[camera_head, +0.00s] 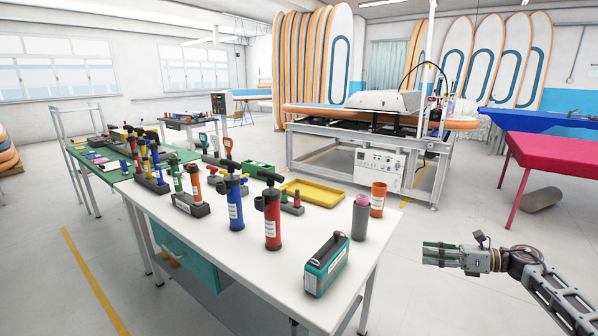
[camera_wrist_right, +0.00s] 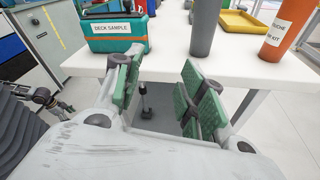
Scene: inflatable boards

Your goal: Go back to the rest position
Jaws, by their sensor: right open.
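My right gripper (camera_head: 440,254) is at the right of the head view, off the table's right edge and over the floor. In the right wrist view its green-padded fingers (camera_wrist_right: 160,95) stand apart with nothing between them. The white table (camera_head: 278,272) is in front of it. A small part of what looks like my left arm and gripper (camera_wrist_right: 50,102) shows at the left edge of the right wrist view, too small to read its jaws. The head view does not show it.
On the table's near right stand a teal box labelled "DECK SAMPLE" (camera_head: 326,265), a grey cylinder (camera_head: 360,218) and an orange cup (camera_head: 378,200). Red (camera_head: 272,218) and blue (camera_head: 235,204) pumps and a yellow tray (camera_head: 313,193) are further left. A pink table (camera_head: 550,155) stands behind my right arm.

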